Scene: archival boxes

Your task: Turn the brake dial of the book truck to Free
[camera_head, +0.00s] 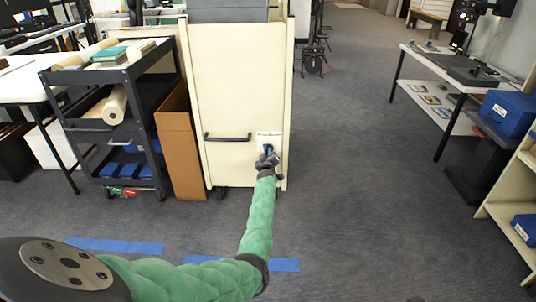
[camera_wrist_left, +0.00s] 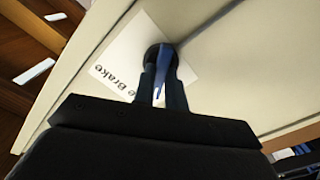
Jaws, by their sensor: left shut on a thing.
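The book truck (camera_head: 238,85) is a tall cream unit with a dark horizontal handle on its end panel. A white label (camera_head: 263,136) sits low on the right of that panel; in the left wrist view the label (camera_wrist_left: 115,62) reads in part "e Brake". The brake dial (camera_wrist_left: 152,54) is round and dark with a blue grip between my fingers. My left gripper (camera_wrist_left: 160,92) is shut on the dial's blue grip; in the head view the left gripper (camera_head: 267,157) is at the label. The dial's pointer and any Free mark are hidden. My right gripper is not in view.
A dark cart (camera_head: 110,75) with paper rolls and blue boxes stands left, beside a brown cardboard box (camera_head: 178,140). Blue tape strips (camera_head: 115,246) mark the floor. A table (camera_head: 465,75) and a cream shelf (camera_head: 505,195) stand right. The grey floor between is open.

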